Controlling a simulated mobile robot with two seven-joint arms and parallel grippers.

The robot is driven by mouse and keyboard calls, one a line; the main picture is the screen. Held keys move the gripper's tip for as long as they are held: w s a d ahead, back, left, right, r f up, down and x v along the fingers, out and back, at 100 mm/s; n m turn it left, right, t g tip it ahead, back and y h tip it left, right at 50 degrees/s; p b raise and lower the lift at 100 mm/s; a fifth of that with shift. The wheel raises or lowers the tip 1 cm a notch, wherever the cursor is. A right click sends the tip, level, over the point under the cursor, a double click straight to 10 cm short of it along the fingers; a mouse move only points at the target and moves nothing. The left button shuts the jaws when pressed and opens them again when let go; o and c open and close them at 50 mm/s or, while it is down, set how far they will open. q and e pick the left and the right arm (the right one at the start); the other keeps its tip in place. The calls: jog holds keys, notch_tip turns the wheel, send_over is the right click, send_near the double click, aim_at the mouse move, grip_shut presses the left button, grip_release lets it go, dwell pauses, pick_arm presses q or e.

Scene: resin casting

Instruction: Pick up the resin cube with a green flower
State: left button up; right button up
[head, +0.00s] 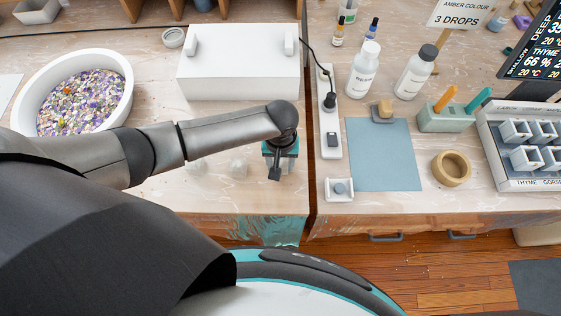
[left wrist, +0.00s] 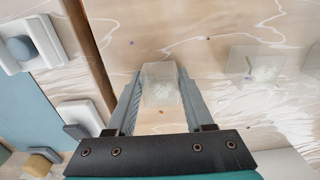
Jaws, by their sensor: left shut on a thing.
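My left gripper (left wrist: 158,78) is shut on a clear resin cube (left wrist: 160,84), which sits between its two fingers near the tips in the left wrist view. The flower inside this cube is too faint for me to tell its colour. A second clear cube (left wrist: 248,66) with a small pale flower lies on the table to the right. In the head view my left gripper (head: 277,170) is at the table's front right part, and its wrist hides the held cube. Two clear cubes stand left of it, a nearer one (head: 238,167) and a farther one (head: 197,164). My right gripper is not in view.
A white box (head: 238,62) and a white bowl rim (head: 125,75) with coloured bits stand behind my left arm. A gap parts the two tables. A power strip (head: 328,115), a small white tray (head: 339,198) and a blue mat (head: 385,155) lie on the right table.

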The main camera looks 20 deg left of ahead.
aim_at(280, 163)
pick_arm(q)
grip_shut()
jog(key=a+r+m+b, duration=0.1)
jog(key=a+r+b, duration=0.1)
jog(key=r, duration=1.2)
jog(key=a+r+m+b, duration=0.1)
jog(key=a+r, duration=0.2)
jog(key=r, duration=1.1)
jog(key=shift+a+r+m+b, duration=0.2)
jog(key=shift+a+m+b, duration=0.15)
jog(key=shift+m+b, duration=0.05)
jog(key=shift+d, duration=0.1)
